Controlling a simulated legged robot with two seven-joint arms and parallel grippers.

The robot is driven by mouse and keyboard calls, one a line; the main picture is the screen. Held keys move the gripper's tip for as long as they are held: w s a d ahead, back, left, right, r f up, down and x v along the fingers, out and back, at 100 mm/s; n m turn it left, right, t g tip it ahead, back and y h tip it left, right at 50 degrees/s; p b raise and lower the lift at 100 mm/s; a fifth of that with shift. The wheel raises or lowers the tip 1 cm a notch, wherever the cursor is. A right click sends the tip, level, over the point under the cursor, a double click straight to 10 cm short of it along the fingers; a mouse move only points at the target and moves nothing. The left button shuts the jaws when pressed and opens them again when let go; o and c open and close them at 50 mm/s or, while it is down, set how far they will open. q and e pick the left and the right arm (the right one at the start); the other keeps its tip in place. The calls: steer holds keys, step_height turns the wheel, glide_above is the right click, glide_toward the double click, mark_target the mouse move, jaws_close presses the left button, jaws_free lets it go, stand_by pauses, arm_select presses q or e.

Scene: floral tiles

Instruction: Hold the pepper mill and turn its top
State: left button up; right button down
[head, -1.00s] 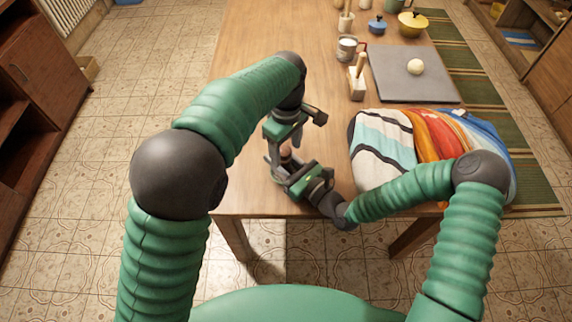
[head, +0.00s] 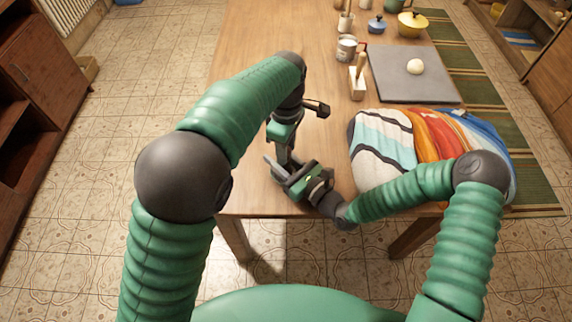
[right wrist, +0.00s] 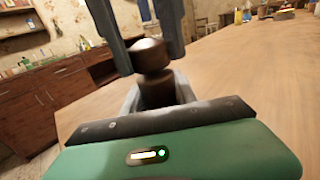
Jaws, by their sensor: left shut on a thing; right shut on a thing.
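The pepper mill shows in the right wrist view as a dark brown upright body (right wrist: 156,90) with a rounded brown top (right wrist: 149,56) and a shiny cap. My right gripper (head: 283,170) is shut on the lower body from the near side. Its grey fingers flank the body in the right wrist view (right wrist: 158,98). My left gripper (head: 284,158) points down from above and is shut on the top; its dark fingers (right wrist: 142,50) stand on both sides of it in the right wrist view. In the head view the grippers hide nearly all of the mill.
The table's left side is clear.

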arm_select(q)
steer(key=o, duration=1.2)
steer(key=shift+c, duration=0.2)
steer(key=shift+r, duration=4)
